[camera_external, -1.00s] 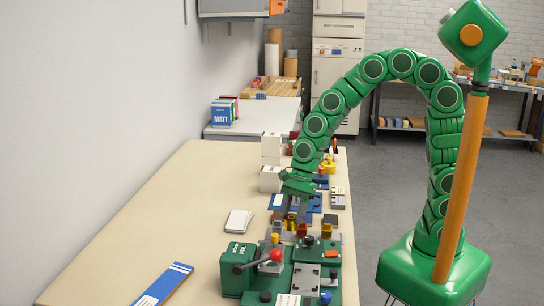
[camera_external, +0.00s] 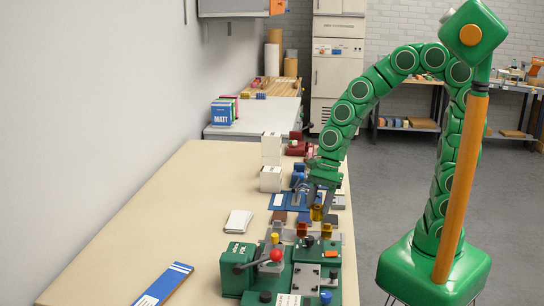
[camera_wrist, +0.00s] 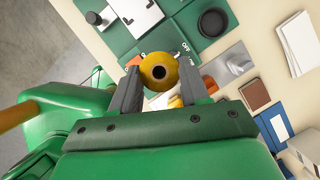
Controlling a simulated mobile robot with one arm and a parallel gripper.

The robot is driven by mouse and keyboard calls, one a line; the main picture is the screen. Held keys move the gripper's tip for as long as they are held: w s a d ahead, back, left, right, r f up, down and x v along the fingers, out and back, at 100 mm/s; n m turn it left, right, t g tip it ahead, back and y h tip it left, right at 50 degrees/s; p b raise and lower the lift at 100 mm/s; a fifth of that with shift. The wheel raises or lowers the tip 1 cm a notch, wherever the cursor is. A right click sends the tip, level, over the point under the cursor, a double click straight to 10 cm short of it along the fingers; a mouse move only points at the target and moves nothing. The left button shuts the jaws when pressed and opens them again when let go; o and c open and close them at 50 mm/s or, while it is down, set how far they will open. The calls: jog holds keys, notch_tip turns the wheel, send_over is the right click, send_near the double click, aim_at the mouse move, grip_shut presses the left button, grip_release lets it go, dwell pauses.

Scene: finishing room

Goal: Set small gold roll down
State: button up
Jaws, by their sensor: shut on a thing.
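The small gold roll (camera_wrist: 159,72) is held between the two dark fingers of my gripper (camera_wrist: 160,88) in the wrist view, its round end with a dark central hole facing the camera. In the external view the roll (camera_external: 317,212) shows as a small gold spot under my gripper (camera_external: 316,203), above the right part of the bench. The gripper is shut on it. Whether the roll touches anything below cannot be told.
A green machine (camera_external: 240,268) with a red-knobbed lever stands at the bench front. White cards (camera_external: 239,221) and a blue-white box (camera_external: 163,285) lie left. White boxes (camera_external: 270,179) stand behind. The beige bench top (camera_external: 175,205) is largely clear on the left.

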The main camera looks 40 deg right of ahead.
jog(key=shift+y, duration=0.4)
jog(key=shift+w+a+f, duration=1.75)
jog(key=shift+w+a, duration=1.3)
jog(key=shift+w, duration=0.5)
jog(key=shift+w+a+f, duration=1.8)
jog(key=shift+w+a, duration=1.2)
jog(key=shift+w, duration=0.6)
jog(key=shift+w+a+f, duration=1.75)
jog(key=shift+w+a, duration=1.3)
jog(key=shift+w, duration=0.5)
jog(key=shift+w+a+f, duration=0.1)
jog(key=shift+f, duration=1.65)
jog(key=o, duration=1.2)
jog(key=shift+f, duration=0.1)
jog(key=shift+c, duration=0.2)
